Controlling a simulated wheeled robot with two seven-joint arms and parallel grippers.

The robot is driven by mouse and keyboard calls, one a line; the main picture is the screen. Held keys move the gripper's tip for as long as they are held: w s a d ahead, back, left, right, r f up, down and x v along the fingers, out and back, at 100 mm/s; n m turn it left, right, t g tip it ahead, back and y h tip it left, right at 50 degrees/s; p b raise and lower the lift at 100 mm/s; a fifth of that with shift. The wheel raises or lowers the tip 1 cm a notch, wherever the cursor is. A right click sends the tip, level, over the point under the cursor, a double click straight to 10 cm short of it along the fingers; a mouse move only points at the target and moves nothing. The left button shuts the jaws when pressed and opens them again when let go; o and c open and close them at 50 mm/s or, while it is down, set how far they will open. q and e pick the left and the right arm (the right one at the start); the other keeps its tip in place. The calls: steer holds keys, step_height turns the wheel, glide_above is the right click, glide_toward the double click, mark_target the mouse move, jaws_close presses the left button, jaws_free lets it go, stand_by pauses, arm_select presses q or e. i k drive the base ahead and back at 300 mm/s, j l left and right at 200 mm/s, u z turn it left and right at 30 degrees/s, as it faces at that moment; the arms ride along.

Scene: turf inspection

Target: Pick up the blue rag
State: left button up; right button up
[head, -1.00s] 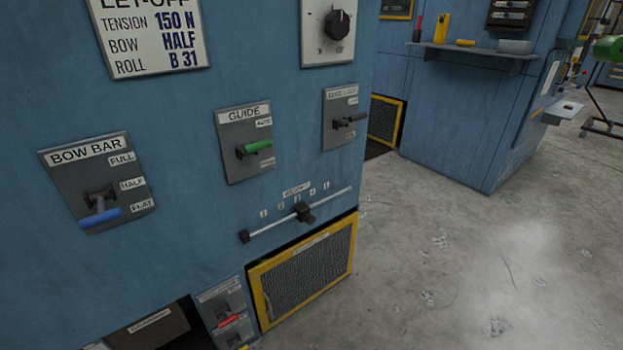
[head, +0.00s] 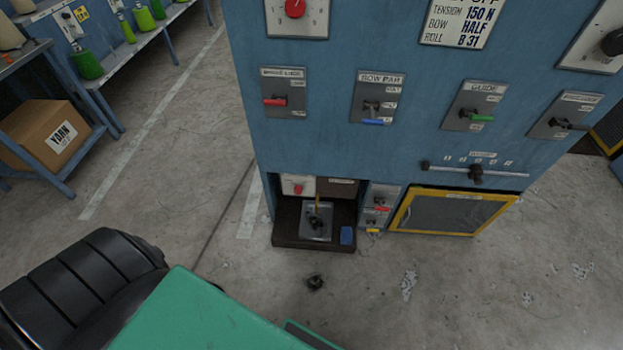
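A small blue item (head: 347,235), which looks like the blue rag, sits at the right end of a dark recessed ledge (head: 288,236) at the foot of the blue machine. It is small in the head view, so its folds and texture cannot be made out. Just left of it is a grey plate with a dark lever (head: 316,221). Neither of my grippers shows in the head view, and nothing is seen touching the blue item.
The blue machine (head: 335,150) carries switch panels and a yellow-framed mesh panel (head: 453,211). A dark lump (head: 315,282) lies on the floor before the ledge. At left are a shelf with a yarn box (head: 46,134) and bottles. The floor between is open.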

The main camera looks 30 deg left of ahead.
mark_target(345, 232)
steer(key=k+j+u, duration=0.25)
steer(key=i+l+u, duration=0.2)
steer(key=i+l, duration=0.6)
steer(key=u, duration=1.55)
steer(key=k, duration=0.05)
